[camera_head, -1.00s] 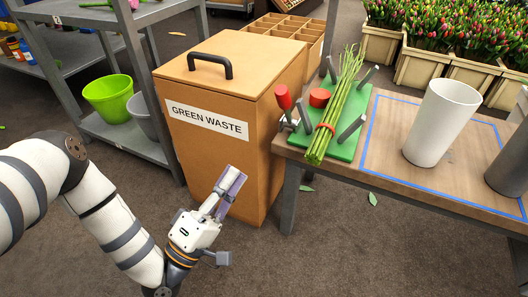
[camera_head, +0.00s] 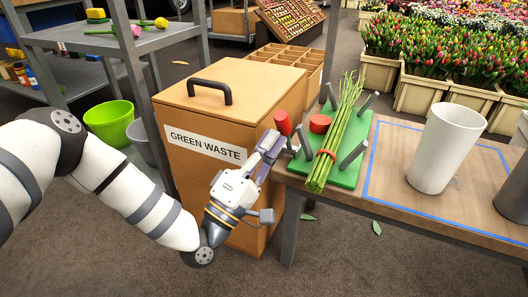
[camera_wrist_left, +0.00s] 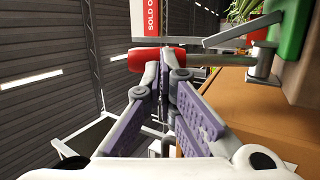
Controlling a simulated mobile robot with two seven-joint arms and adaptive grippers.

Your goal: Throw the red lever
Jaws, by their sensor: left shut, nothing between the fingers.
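The red lever handle (camera_head: 282,122) stands at the left edge of the green board (camera_head: 345,173) on the table. In the left wrist view the red handle (camera_wrist_left: 146,59) lies across the picture, joined to a grey rod. My left gripper (camera_head: 270,144) is shut and empty, its purple-padded fingers just left of and below the handle. In the left wrist view the fingertips (camera_wrist_left: 166,62) overlap the handle; I cannot tell whether they touch it. A bunch of green stems (camera_head: 338,135) with a red band lies on the board between grey posts. A red round knob (camera_head: 320,124) sits beside it.
The brown green-waste bin (camera_head: 205,195) stands directly behind my left gripper. A tall white vase (camera_head: 441,150) stands inside the blue outline on the table (camera_head: 390,192). A grey shelf with a green bucket (camera_head: 109,124) is at the left.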

